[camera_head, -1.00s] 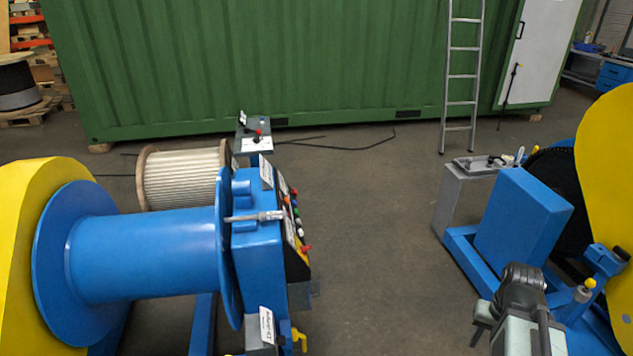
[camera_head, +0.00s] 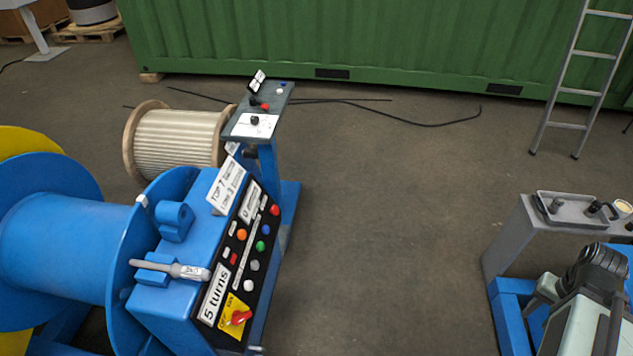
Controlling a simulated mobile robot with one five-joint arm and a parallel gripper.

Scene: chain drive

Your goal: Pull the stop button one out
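A black control panel (camera_head: 262,275) slopes on the right side of the blue drum machine. It carries a red button (camera_head: 275,210) at its top and a red knob (camera_head: 240,317) on a yellow plate at its bottom. A smaller red button (camera_head: 234,258) lies between them. Another red button (camera_head: 265,106) sits on the grey stand behind. I cannot tell which one is stop button one. My gripper (camera_head: 592,268) is at the lower right, far from the panel and apart from everything red; its fingers are not clear.
The blue drum machine (camera_head: 75,245) fills the lower left, with a grey-handled tool (camera_head: 172,269) on its top. A grey box with a tray (camera_head: 575,208) stands at the right. A wooden spool (camera_head: 175,140) and a ladder (camera_head: 580,85) stand behind. The middle floor is clear.

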